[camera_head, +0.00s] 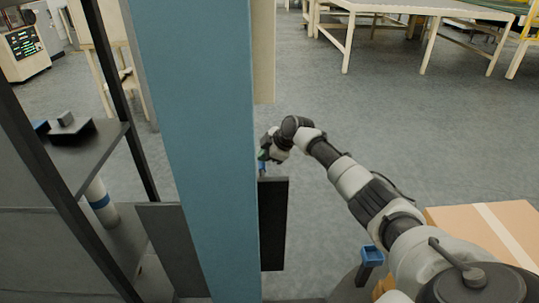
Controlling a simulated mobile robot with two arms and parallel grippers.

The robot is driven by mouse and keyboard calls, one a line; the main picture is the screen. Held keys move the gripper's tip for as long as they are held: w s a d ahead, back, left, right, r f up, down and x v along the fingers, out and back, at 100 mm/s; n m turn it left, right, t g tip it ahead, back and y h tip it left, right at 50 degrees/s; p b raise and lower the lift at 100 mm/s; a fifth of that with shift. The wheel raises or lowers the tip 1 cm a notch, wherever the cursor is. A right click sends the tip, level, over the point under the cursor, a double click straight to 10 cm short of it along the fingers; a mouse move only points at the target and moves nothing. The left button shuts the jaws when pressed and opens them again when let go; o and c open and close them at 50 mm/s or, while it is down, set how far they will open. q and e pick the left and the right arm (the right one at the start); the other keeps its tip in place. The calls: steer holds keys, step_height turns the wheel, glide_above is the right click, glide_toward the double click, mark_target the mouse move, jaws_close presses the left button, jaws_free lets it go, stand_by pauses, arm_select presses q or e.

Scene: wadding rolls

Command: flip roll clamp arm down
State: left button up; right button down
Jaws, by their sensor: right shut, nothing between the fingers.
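My right arm reaches in from the lower right. My right gripper (264,155) is small in the view, at the right edge of a tall blue post (200,150). It is shut and empty. A small blue piece (262,168) shows just below the fingers, against the post; I cannot tell whether they touch. A black upright plate (273,225) stands below it on the post's right side. I cannot make out for certain which part is the roll clamp arm; the post may hide some of it. My left gripper is out of view.
A dark frame with a shelf (85,155) stands at the left. A cardboard box (490,225) is at the lower right, near my right arm. Light tables (400,8) stand at the back. The grey floor between is clear.

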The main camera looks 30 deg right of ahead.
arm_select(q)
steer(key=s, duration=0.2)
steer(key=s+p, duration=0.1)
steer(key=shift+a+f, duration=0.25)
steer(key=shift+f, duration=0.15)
arm_select(e)
steer(key=v, duration=1)
steer(key=shift+s+d+r, duration=0.15)
steer(key=shift+r, duration=0.15)
